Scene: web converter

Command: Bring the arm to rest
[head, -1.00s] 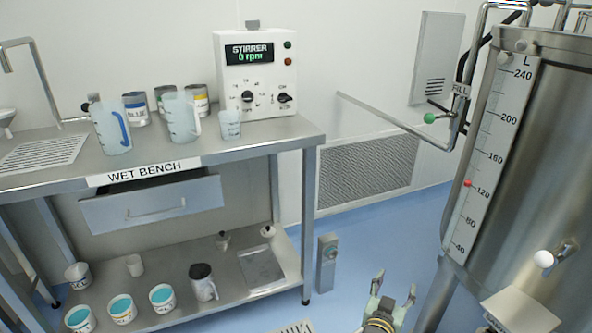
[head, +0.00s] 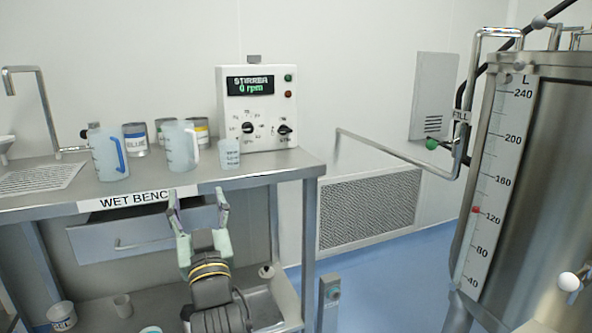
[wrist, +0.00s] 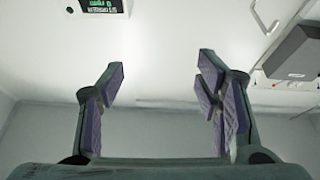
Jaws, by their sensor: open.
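My gripper (head: 200,213) is raised in front of the wet bench (head: 268,168), near its front edge and the drawer. Its two fingers are apart, with nothing between them. In the wrist view my gripper (wrist: 160,95) also shows spread and empty, with purple pads on the fingers. It faces a pale wall, and part of a green display shows at the top. My arm below the gripper covers part of the bench's lower shelf.
On the bench stand a stirrer box (head: 257,110) reading 0 rpm, clear jugs (head: 181,147), a small beaker (head: 229,153) and paint cans (head: 135,138). A steel tank (head: 550,190) stands at the right.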

